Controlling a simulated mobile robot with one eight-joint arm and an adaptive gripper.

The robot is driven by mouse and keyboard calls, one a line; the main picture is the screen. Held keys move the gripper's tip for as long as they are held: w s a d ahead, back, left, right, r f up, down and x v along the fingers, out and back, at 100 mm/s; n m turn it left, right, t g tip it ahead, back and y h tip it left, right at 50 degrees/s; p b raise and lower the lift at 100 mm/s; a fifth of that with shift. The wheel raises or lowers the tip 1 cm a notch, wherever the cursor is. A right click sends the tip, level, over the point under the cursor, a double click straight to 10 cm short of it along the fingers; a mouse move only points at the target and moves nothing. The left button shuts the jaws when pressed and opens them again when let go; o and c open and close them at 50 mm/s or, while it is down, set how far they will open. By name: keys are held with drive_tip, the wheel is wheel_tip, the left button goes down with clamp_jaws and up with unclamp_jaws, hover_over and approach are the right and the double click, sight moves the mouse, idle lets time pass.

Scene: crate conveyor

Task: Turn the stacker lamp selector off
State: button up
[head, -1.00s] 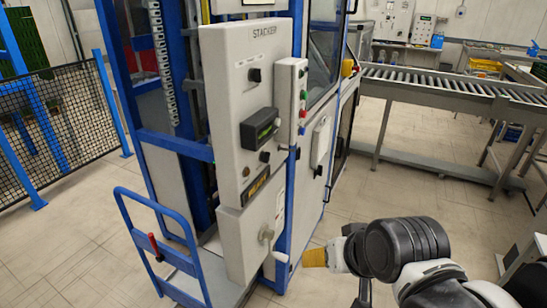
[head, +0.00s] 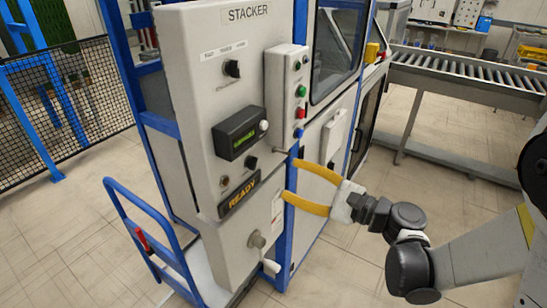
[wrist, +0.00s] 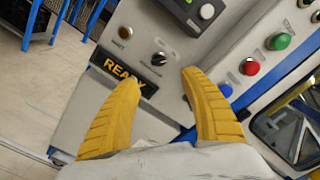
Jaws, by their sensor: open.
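The grey STACKER panel (head: 190,120) carries two black selector knobs. The upper knob (head: 232,68) has several position labels above it. The lower knob (head: 251,162) sits beneath the display, above the amber READY sign (head: 243,196). I cannot read which one is the lamp selector. In the wrist view the lower knob (wrist: 158,58) shows a pale pointer mark and a small label below. My gripper (head: 291,180) is open and empty, its yellow fingers spread at the panel's right edge. In the wrist view the fingers (wrist: 160,80) point toward the lower knob, apart from it.
The display box (head: 238,134) juts out above the lower knob. A side box with green (head: 301,91) and red (head: 300,112) buttons stands right of the panel. A crank handle (head: 262,254) protrudes below. A blue cart (head: 150,215) stands at left.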

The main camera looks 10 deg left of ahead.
sight(256, 165)
drive_tip(key=b+x, duration=0.1)
drive_tip(key=x, duration=0.9)
drive_tip(key=shift+a+b, duration=0.25)
drive_tip(key=shift+b, duration=0.1)
clamp_jaws()
